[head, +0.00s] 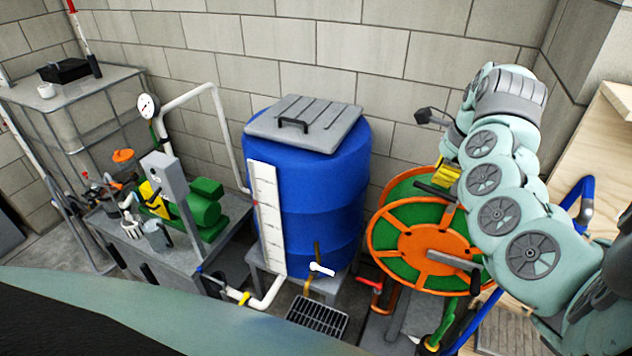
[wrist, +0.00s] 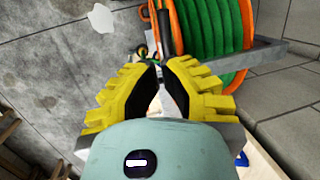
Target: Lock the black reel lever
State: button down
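The hose reel (head: 395,238) has orange side discs and green hose, and stands right of the blue barrel. A black lever (head: 433,190) shows at its upper part, just below the yellow fingers of my gripper (head: 447,174). In the wrist view the yellow fingers of my gripper (wrist: 160,66) lean towards each other with a narrow gap between their black pads. A dark bar, seemingly the lever (wrist: 165,32), lies just beyond the fingertips, beside the green hose (wrist: 212,35). Its lower end is partly hidden by the fingers, and I see no clear grip on it.
A crank handle (head: 453,261) sticks out from the reel's near disc. The blue barrel (head: 315,200) stands left of the reel, with a red-handled valve (head: 369,284) low between them. A block wall (head: 400,60) closes the back. A wooden panel (head: 590,150) stands at right.

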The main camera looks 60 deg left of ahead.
aim_at(429, 191)
jog(key=shift+p+x, duration=1.5)
jog(key=shift+x, duration=0.9)
jog(key=shift+w+f, duration=0.1)
jog(key=shift+f, duration=0.05)
jog(key=b+x, duration=0.1)
jog(key=b, duration=0.2)
jog(key=shift+f+b, duration=0.3)
jog(key=shift+b, duration=0.1)
jog(key=b, duration=0.3)
jog(key=shift+a+f, duration=0.15)
jog(key=shift+f, duration=0.05)
jog(key=shift+s+r, duration=0.1)
jog(key=shift+s, duration=0.2)
jog(key=shift+r, duration=0.1)
